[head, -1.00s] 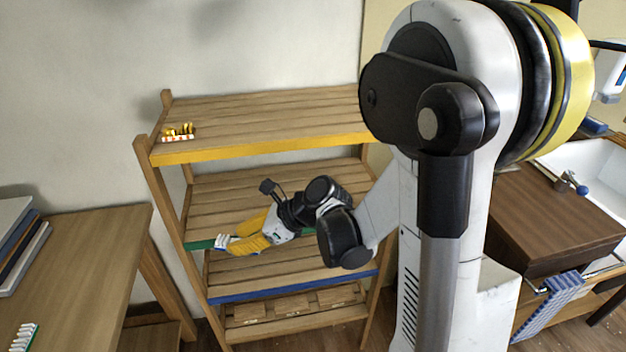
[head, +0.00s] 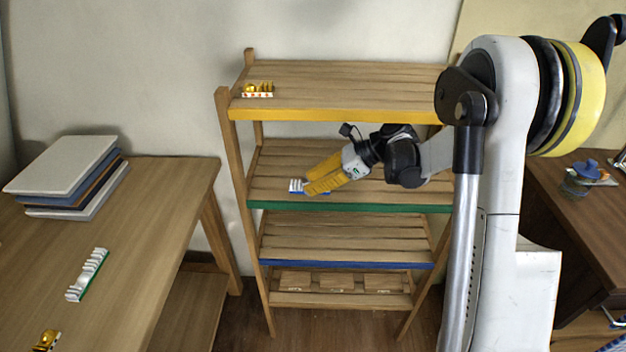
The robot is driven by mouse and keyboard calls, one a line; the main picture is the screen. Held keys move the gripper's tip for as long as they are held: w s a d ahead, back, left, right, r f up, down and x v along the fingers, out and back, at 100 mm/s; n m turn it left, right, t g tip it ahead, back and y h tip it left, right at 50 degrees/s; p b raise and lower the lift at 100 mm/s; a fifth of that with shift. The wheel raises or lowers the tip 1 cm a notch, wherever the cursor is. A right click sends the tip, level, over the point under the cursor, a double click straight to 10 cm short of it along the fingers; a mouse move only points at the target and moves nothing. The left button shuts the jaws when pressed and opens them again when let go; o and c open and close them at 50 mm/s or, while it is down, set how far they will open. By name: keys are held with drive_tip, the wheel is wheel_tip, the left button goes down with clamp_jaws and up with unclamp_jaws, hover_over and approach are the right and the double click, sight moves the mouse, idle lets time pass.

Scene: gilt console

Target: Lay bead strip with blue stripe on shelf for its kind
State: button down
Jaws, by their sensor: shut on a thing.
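The bead strip with a blue stripe (head: 297,186) is white with a blue edge; the fingers hide part of it. My gripper (head: 318,182), with yellow fingers, is shut on it. In the picture both lie in front of the boards of the green-edged shelf (head: 370,208), near its left end; I cannot tell whether the strip touches the boards. The blue-edged shelf (head: 345,266) is one level below and looks empty. The yellow-edged shelf (head: 345,115) on top carries a strip with gold and white pieces (head: 257,90).
On the left table (head: 150,215) lie a green-edged white strip (head: 88,275), a gold piece (head: 47,341) and a stack of books (head: 75,170). Wooden blocks (head: 335,282) sit on the bottom shelf. The rack's left posts stand close to my gripper.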

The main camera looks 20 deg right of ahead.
drive_tip(key=shift+w+d, duration=0.1)
drive_tip(key=shift+w, duration=0.25)
drive_tip(key=w, duration=0.1)
drive_tip(key=w+b, duration=0.1)
drive_tip(key=w+d+f, duration=0.1)
drive_tip(key=shift+w+f+b, duration=0.1)
drive_tip(key=shift+w+b, duration=0.05)
drive_tip(key=shift+b, duration=0.25)
drive_tip(key=shift+f, duration=0.25)
drive_tip(key=shift+r, duration=0.15)
drive_tip(key=c, duration=1.2)
unclamp_jaws()
